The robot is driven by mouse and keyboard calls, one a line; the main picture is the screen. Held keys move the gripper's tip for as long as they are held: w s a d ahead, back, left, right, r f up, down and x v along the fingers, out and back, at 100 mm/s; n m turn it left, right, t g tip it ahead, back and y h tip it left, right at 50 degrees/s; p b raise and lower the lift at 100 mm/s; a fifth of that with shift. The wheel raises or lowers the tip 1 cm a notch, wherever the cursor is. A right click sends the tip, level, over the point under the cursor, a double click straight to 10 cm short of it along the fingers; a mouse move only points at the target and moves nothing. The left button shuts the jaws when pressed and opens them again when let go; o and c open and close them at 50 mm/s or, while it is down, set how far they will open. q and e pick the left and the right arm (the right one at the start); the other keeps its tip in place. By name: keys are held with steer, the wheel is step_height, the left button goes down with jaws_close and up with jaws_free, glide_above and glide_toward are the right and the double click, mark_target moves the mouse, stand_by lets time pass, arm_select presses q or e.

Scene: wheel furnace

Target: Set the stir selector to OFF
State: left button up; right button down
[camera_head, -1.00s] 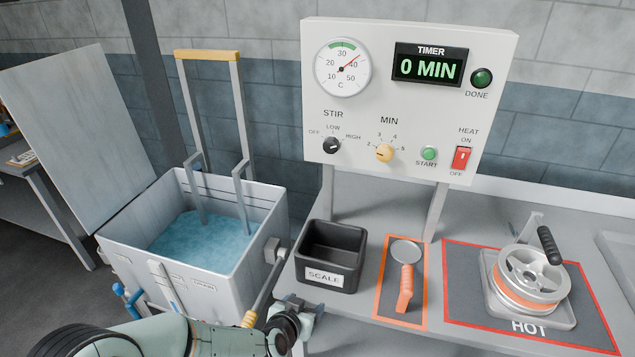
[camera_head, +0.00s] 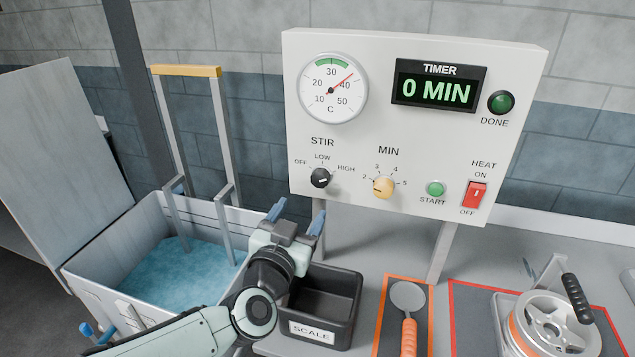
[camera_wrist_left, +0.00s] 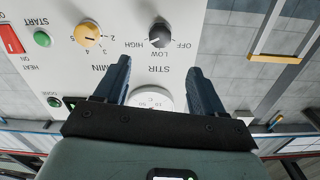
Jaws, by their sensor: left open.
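The stir selector (camera_head: 320,178) is a black knob on the lower left of the white control panel, with OFF at its left, LOW above and HIGH at its right. Its white mark appears to point toward HIGH. My left gripper (camera_head: 297,215) is open and empty, just below the knob and apart from it. The left wrist view is upside down; there the knob (camera_wrist_left: 160,36) shows beyond and between the two blue fingertips (camera_wrist_left: 158,68). My right gripper is not in view.
The yellow MIN knob (camera_head: 383,187), green START button (camera_head: 435,189) and red HEAT switch (camera_head: 474,195) sit right of the selector. A tank of blue water (camera_head: 180,272) stands at left. The black SCALE bin (camera_head: 345,295) is below my left gripper.

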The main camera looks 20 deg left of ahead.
mark_target(319, 181)
arm_select(q)
steer(key=w, duration=1.1)
steer(key=shift+d+f+p, duration=0.1)
steer(key=shift+d+p, duration=0.1)
steer(key=shift+p, duration=0.1)
steer(key=c, duration=1)
